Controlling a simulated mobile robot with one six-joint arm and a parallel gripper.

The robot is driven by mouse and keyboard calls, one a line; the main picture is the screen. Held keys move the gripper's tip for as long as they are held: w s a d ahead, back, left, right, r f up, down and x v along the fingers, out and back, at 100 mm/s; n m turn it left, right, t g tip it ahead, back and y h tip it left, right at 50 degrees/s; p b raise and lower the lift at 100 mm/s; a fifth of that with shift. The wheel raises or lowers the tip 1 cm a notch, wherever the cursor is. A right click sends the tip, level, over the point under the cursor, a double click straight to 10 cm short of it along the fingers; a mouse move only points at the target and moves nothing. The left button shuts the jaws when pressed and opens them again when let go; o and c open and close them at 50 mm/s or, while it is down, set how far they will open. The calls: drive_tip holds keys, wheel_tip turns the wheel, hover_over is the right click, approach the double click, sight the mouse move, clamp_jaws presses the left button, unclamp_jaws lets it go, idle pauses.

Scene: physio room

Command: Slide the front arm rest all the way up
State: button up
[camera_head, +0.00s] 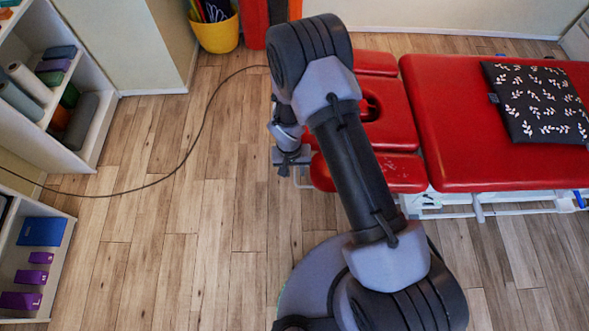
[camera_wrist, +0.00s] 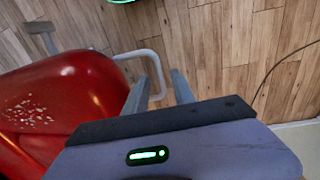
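The front arm rest (camera_head: 402,172) is a red pad with a worn, pale-speckled patch, at the near side of the table's head end. In the wrist view the red pad (camera_wrist: 62,92) fills the left side. A white bent tube (camera_wrist: 140,54) comes out beside it. My gripper (camera_head: 291,160) is low at the left end of the pad, partly hidden by my arm. In the wrist view its two grey fingers (camera_wrist: 160,76) are apart, with the tube showing between them. I cannot tell whether they touch it.
The red treatment table (camera_head: 440,120) extends right, with a black leaf-patterned cushion (camera_head: 538,100) on it. A cable (camera_head: 190,150) crosses the wooden floor. Shelves (camera_head: 95,130) stand at left and a yellow bucket (camera_head: 217,35) at the back. The floor left of my arm is otherwise clear.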

wheel_tip(320, 180, up, 17)
drive_tip(key=a+p, duration=0.1)
drive_tip(key=p, duration=0.3)
drive_tip(key=shift+a+r+p, duration=0.2)
drive_tip(key=shift+p, duration=0.1)
drive_tip(key=s+d+r+m+t+y+b, duration=0.15)
drive_tip(key=d+r+b, duration=0.3)
drive_tip(key=r, duration=1.15)
drive_tip(key=s+d+r+m+t+b, duration=0.1)
drive_tip(key=s+r, duration=0.3)
drive_tip(key=s, duration=0.4)
drive_tip(key=s+d+r+m+t+y+b, duration=0.1)
drive_tip(key=s+d+r+t+b, duration=0.1)
drive_tip(key=s+r, duration=0.3)
drive_tip(key=s+d+t, duration=0.1)
drive_tip(key=s, duration=0.2)
drive_tip(key=shift+d, duration=0.25)
